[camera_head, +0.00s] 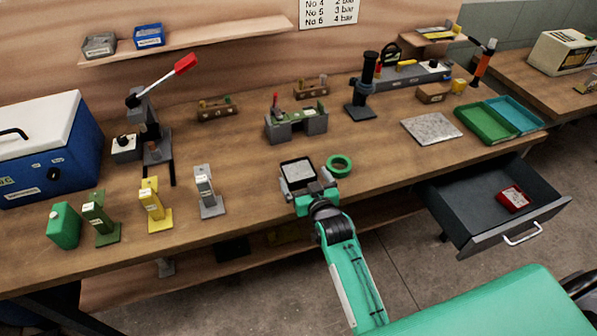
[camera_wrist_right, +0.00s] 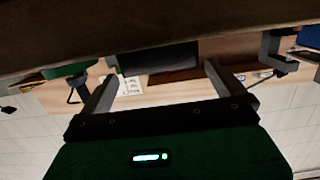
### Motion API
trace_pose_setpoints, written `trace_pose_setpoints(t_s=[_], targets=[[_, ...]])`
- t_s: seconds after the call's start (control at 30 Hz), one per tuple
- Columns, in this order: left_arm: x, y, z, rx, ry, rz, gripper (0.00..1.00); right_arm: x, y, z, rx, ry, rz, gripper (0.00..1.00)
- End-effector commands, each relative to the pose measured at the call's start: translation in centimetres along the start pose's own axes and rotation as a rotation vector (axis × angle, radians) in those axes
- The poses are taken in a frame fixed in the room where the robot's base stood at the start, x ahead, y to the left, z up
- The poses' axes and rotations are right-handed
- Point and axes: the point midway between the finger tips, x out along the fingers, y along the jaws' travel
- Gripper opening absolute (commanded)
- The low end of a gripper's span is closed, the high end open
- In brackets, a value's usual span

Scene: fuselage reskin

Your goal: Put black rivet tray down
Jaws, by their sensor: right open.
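The black rivet tray (camera_head: 298,170), dark-rimmed with a pale grey inside, is on the workbench near its front edge. My right gripper (camera_head: 306,184) is at the tray's near side, with its arm coming from below. In the right wrist view, the two fingers (camera_wrist_right: 160,75) are wide apart. A dark block, apparently the tray (camera_wrist_right: 158,57), shows between and beyond them, against the bench top (camera_wrist_right: 60,30). I see no finger pressed on it. My left gripper is not in view.
A green tape ring (camera_head: 339,165) lies just right of the tray. A grey stand (camera_head: 207,192) is to the left, and a green fixture (camera_head: 296,122) is behind. An open drawer (camera_head: 470,225) juts out at the right. The bench between fixture and tray is clear.

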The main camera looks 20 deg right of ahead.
Motion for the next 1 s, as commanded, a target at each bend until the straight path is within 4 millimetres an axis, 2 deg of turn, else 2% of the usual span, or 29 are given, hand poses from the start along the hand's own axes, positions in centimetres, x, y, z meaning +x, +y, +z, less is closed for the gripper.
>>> trace_pose_setpoints(t_s=[0.17,0.53,0.87,1.0], targets=[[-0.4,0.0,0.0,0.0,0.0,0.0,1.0,0.9,0.0,0.0,0.0,0.0,0.0,1.0],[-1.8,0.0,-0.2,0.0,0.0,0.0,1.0,5.0,-0.1,0.5,0.0,0.0,-0.001,1.0],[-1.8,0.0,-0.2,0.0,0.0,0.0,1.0,5.5,-0.1,0.6,0.0,-0.001,-0.001,1.0],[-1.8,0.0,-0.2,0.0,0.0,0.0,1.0,5.5,-0.1,0.6,0.0,-0.001,-0.001,0.72]])
